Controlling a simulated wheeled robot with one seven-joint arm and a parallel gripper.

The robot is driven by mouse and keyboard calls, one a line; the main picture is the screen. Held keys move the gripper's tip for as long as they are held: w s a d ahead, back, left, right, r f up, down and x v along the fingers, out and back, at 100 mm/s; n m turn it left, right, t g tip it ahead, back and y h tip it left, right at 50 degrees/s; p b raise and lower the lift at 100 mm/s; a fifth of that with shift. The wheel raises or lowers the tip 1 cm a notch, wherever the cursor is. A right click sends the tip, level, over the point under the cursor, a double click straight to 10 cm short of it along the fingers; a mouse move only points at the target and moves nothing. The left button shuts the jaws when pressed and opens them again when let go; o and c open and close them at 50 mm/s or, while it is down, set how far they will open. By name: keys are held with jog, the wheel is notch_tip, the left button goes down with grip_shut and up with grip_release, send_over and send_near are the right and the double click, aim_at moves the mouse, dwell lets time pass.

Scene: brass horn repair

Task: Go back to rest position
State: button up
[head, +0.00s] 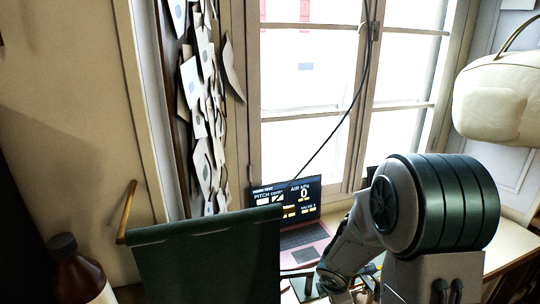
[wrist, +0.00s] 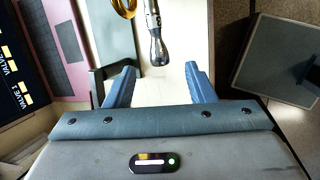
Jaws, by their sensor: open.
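My gripper (wrist: 157,85) shows in the wrist view with its two blue fingers apart and nothing between them. Beyond the fingertips, a metal tool with a rounded dark end (wrist: 157,45) lies on a pale surface, apart from the fingers. A brass ring-like part (wrist: 124,7) lies beside it at the top edge, partly cut off. In the head view my arm covers part of the bench at the right, and my gripper is hard to make out there.
A laptop (head: 289,217) with a lit screen stands below the window. A dark green cloth or panel (head: 207,258) blocks the lower middle. A brown bottle (head: 76,272) stands lower left. A cream bag (head: 497,98) hangs at right. A cable (head: 345,118) hangs before the window.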

jog(key=s+r+m+h+b, duration=0.1)
jog(key=s+r+m+b, duration=0.2)
jog(key=s+r+m, duration=0.9)
jog(key=s+a+r+m+y+b, duration=0.2)
jog(key=s+r+m, duration=0.1)
jog(key=s+m, duration=0.4)
jog(key=shift+s+a+r+m+y, duration=0.15)
jog(key=shift+s+r+m+y, duration=0.25)
jog(key=shift+m, duration=0.5)
jog(key=shift+w, duration=0.1)
jog(key=c, duration=0.3)
